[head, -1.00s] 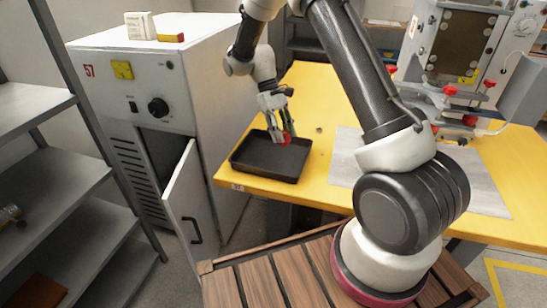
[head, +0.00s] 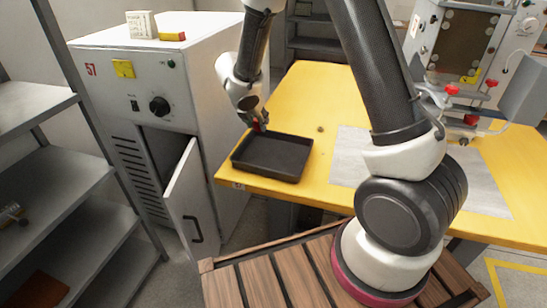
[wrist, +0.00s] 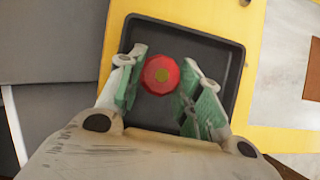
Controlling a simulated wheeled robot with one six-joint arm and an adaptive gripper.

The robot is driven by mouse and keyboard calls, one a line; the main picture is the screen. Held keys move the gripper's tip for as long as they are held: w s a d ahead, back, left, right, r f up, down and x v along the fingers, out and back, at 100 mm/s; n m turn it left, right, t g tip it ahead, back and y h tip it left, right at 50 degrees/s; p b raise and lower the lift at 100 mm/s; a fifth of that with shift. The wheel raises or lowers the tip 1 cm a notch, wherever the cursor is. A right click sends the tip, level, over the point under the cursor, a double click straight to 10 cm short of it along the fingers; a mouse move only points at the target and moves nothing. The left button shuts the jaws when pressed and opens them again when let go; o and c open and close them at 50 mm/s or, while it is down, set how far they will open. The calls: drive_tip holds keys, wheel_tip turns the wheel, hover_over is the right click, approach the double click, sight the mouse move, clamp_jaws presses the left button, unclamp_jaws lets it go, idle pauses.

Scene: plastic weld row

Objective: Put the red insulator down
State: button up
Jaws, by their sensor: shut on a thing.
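The red insulator (wrist: 160,75) is a round red piece with a yellowish centre, seen end-on in the wrist view between my gripper's green-padded fingers. My gripper (wrist: 162,90) is shut on it. In the head view my gripper (head: 257,122) is small and partly hidden by its own wrist, with a bit of red showing at its tip. It is over the back left part of the black tray (head: 278,160). The tray (wrist: 222,60) lies behind the insulator in the wrist view and its visible floor is empty. I cannot tell the insulator's height above it.
The tray sits at the left corner of the yellow table (head: 330,105). A grey cabinet (head: 190,75) with an open door (head: 195,200) stands left of it. A grey mat (head: 350,150) and a machine with red knobs (head: 452,90) are to the right. Shelves (head: 50,180) stand far left.

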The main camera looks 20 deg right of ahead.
drive_tip(key=shift+a+f, duration=0.1)
drive_tip(key=shift+f, duration=0.2)
drive_tip(key=shift+n, duration=0.3)
wheel_tip(320, 180, down, 10)
drive_tip(key=shift+a+r, duration=0.1)
drive_tip(key=shift+r, duration=0.15)
drive_tip(key=shift+f, duration=0.1)
drive_tip(key=o, duration=1)
drive_tip(key=shift+o, duration=0.2)
drive_tip(key=shift+r, duration=0.3)
drive_tip(key=v, duration=1.1)
drive_tip(key=shift+s+r, duration=0.2)
drive_tip(key=shift+r, duration=0.15)
